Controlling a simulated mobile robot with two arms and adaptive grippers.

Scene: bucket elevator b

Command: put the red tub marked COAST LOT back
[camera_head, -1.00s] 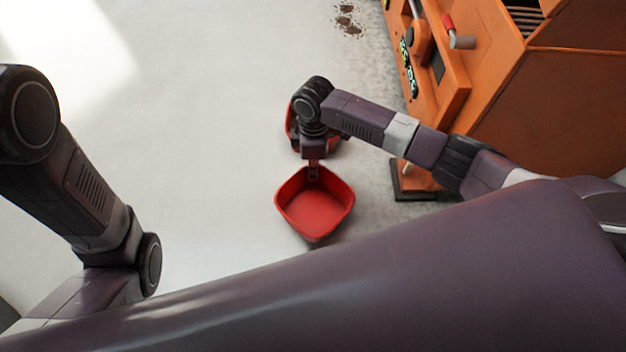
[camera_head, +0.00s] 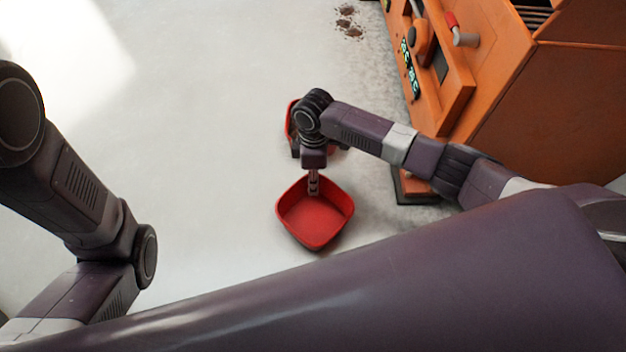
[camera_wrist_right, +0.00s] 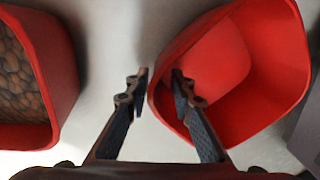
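An empty red tub (camera_head: 316,222) is in the middle of the head view and at the right in the right wrist view (camera_wrist_right: 280,75). No lettering shows on it. My right gripper (camera_wrist_right: 160,78) is open, fingers apart, at the tub's near corner in the wrist view. One finger is over the tub's inside, the other just outside its rim; contact is unclear. In the head view the right gripper (camera_head: 314,188) points down at the tub's top corner. My left arm is at the left of the head view; its gripper is out of view.
A second red tub (camera_wrist_right: 62,70) holds brown lumps; in the head view (camera_head: 291,122) my right wrist mostly covers it. An orange machine (camera_head: 530,110) with levers stands at the right. Dark spots (camera_head: 348,22) lie on the floor. The pale floor at left is clear.

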